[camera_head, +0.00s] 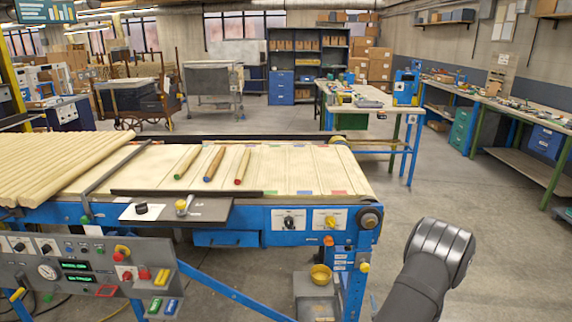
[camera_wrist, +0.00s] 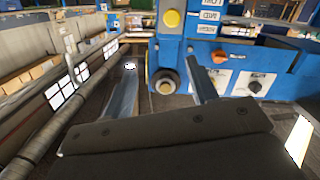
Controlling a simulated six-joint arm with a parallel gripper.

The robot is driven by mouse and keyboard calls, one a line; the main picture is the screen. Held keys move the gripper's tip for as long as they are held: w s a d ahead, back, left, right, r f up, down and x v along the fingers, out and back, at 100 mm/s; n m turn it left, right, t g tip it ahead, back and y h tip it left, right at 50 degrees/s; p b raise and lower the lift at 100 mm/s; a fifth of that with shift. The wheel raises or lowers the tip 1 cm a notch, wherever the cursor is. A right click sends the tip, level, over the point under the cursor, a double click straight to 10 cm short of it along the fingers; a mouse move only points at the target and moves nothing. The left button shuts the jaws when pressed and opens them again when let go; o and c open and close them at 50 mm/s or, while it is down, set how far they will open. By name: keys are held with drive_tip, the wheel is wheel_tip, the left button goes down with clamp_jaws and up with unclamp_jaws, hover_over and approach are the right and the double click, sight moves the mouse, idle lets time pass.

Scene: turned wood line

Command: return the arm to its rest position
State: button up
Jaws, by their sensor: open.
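My gripper (camera_wrist: 160,63) shows in the wrist view with its two fingers apart and nothing between them. Behind the fingers is the blue conveyor frame (camera_wrist: 257,62) with its round end roller, seen upside down. In the head view my dark arm stands at the lower right, beside the conveyor's right end and apart from it. The gripper itself is out of that view.
The conveyor (camera_head: 350,184) carries three turned rods: one green-ended (camera_head: 187,162), one blue-ended (camera_head: 214,163), one red-ended (camera_head: 242,165). Pale dowels (camera_head: 60,165) lie at left. A control panel (camera_head: 85,275) stands in front. The floor (camera_head: 480,220) at right is clear.

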wheel_tip(320, 180, up, 10)
drive_tip(key=m+g+h, duration=0.1)
drive_tip(key=g+h, duration=0.1)
drive_tip(key=shift+w+d+g, duration=0.15)
drive_tip(key=shift+d+g, duration=0.15)
drive_tip(key=shift+d, duration=0.05)
drive_tip(key=shift+a, duration=0.1)
idle(1.5)
